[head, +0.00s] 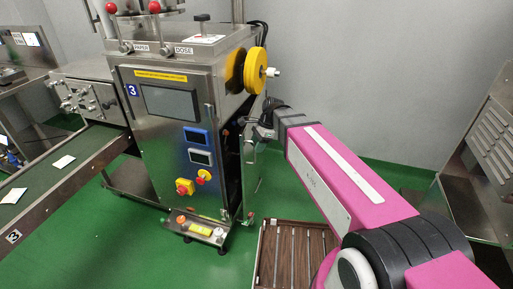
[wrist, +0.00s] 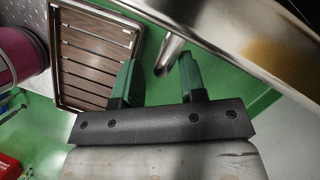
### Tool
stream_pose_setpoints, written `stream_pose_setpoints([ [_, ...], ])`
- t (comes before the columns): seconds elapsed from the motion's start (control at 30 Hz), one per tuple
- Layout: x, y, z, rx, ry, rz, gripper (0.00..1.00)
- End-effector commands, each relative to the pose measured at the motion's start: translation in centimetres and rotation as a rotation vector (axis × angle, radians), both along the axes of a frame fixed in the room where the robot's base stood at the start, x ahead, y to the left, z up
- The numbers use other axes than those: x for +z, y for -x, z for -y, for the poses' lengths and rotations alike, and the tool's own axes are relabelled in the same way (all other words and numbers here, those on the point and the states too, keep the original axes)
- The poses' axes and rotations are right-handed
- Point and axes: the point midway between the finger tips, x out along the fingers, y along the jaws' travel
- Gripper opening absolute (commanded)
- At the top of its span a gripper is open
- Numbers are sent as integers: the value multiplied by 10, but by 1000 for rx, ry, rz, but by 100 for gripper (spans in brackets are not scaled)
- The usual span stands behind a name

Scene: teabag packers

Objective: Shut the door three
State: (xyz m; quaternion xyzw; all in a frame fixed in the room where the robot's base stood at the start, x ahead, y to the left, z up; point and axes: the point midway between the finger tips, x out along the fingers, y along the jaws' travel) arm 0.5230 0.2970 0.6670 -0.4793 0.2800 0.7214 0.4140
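The machine marked 3 (head: 165,140) stands left of centre in the head view. Its side door (head: 250,180) is a narrow metal panel on the right side, standing ajar, with a dark interior showing beside it. My gripper (head: 258,132) is at the upper part of this door, and its fingers are hard to make out there. In the wrist view my gripper (wrist: 161,82) has its two green fingers apart. A bent metal handle (wrist: 170,54) reaches down between the fingertips from a shiny metal panel (wrist: 245,45). I cannot tell whether the fingers touch it.
A slatted brown platform (head: 291,250) lies on the green floor below my arm, and shows in the wrist view (wrist: 95,58). A conveyor (head: 60,172) runs on the left. Another metal machine (head: 492,150) stands at the right. Green floor is open before the machine.

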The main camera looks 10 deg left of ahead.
Motion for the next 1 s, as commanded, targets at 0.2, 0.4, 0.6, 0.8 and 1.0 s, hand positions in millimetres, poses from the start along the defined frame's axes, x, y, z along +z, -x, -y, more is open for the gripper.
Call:
stream_pose_setpoints([
  [0.2, 33, -6, 11, 0, -1, 2, 38],
  [0.4, 62, -12, 22, 1, -1, 1, 38],
  [0.6, 82, -16, 29, 2, -1, -1, 38],
  [0.8, 89, -17, 32, 2, -1, -1, 38],
  [1.0, 90, -17, 32, 2, -1, -1, 38],
])
